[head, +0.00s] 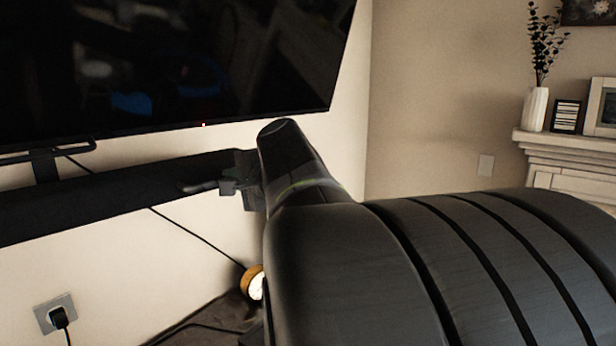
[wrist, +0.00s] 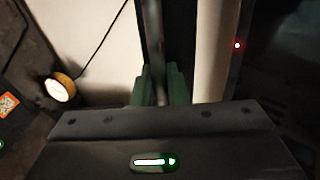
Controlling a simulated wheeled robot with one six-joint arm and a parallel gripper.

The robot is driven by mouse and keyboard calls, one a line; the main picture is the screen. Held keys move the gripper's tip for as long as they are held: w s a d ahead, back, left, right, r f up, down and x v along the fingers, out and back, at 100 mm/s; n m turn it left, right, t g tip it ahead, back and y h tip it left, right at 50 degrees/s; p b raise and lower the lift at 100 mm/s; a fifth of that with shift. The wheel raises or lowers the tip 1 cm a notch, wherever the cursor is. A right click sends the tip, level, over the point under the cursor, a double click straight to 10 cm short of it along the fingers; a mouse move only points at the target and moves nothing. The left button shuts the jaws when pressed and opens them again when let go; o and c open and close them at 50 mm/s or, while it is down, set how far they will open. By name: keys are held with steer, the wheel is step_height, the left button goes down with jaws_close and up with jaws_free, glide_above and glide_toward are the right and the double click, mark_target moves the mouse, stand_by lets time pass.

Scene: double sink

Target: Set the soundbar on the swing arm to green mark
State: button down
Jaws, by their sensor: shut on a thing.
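The soundbar (head: 110,190) is a long dark bar below the television, running from the left edge to my gripper (head: 224,187) in the head view. In the wrist view the soundbar (wrist: 180,35) runs up and down as a dark band. My gripper (wrist: 157,88) has its green fingers shut around a thin grey part at the soundbar's right-hand end; I take it to be part of the soundbar. A dark bracket (head: 45,166), perhaps of the swing arm, shows behind the bar at left. I cannot make out a green mark.
The television (head: 180,60) hangs just above the bar. A cable (head: 195,236) runs down the wall to a round wood-rimmed object (head: 254,283). A wall socket with a plug (head: 57,315) is at lower left. A mantel (head: 570,141) with a vase stands at right.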

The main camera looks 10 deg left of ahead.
mark_target(221, 169)
steer(key=w+a+n+g, duration=0.1)
steer(key=w, duration=0.1)
steer(key=w+a+g+y+b, duration=0.1)
steer(key=w+a, duration=0.1)
steer(key=w+a+n+g+y+b, duration=0.1)
steer(key=w+a, duration=0.1)
steer(key=shift+w+n, duration=0.15)
steer(key=shift+n, duration=0.15)
steer(key=shift+w+a+n+g, duration=0.3)
steer(key=shift+a+g, duration=0.2)
steer(key=c, duration=1.6)
jaws_free()
steer(key=shift+s+d, duration=0.1)
steer(key=shift+d, duration=0.05)
steer(key=shift+o, duration=0.2)
steer(key=shift+d, duration=0.1)
steer(key=b+v, duration=0.2)
steer(key=v, duration=1.1)
steer(key=shift+s+d+b, duration=0.2)
steer(key=shift+d+b, duration=0.15)
